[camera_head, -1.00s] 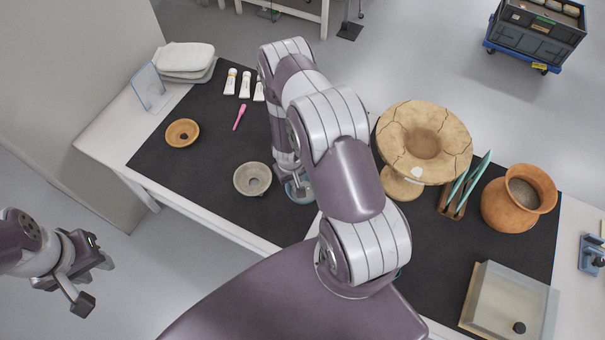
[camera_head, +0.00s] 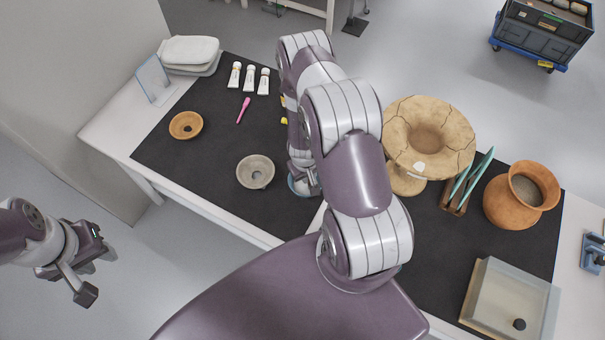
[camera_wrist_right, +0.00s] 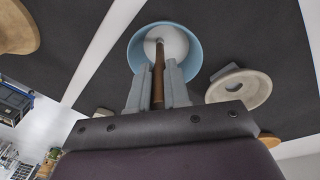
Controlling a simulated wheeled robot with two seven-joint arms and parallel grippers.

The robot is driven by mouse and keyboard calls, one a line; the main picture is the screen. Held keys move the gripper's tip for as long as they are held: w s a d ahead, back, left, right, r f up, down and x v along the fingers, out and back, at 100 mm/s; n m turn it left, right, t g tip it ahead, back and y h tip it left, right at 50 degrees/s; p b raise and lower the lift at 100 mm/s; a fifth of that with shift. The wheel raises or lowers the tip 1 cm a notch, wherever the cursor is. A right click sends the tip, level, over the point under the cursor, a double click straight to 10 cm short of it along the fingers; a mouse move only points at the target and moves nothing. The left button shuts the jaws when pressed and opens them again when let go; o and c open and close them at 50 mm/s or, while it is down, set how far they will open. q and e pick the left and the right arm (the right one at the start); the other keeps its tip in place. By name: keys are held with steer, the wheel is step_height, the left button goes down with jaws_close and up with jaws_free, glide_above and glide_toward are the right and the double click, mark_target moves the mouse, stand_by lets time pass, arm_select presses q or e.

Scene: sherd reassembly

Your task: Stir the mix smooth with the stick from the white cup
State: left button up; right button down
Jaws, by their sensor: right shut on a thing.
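My right gripper (camera_wrist_right: 160,88) is shut on a brown stick (camera_wrist_right: 158,74). The stick points down into a blue bowl (camera_wrist_right: 193,56), and its tip meets the pale grey-white mix (camera_wrist_right: 174,40) inside. In the head view the blue bowl (camera_head: 293,185) is mostly hidden behind my right gripper and arm. I cannot pick out the white cup in either view; my right arm covers part of the table. My left gripper (camera_head: 97,274) is open and empty, off the table's left front side.
A grey ring-shaped dish (camera_head: 256,171) stands close left of the blue bowl. An orange dish (camera_head: 186,125), pink tool (camera_head: 243,110) and white tubes (camera_head: 249,78) lie farther back. A cracked vessel (camera_head: 428,137), green-bladed rack (camera_head: 467,182) and orange pot (camera_head: 520,195) stand right.

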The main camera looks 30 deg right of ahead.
steer(key=shift+w+a, duration=0.15)
steer(key=shift+w, duration=0.3)
steer(key=shift+w+a, duration=0.15)
steer(key=shift+a, duration=0.15)
step_height(320, 180, up, 10)
steer(key=p, duration=0.8)
steer(key=shift+a+f, duration=0.25)
steer(key=shift+a, duration=0.1)
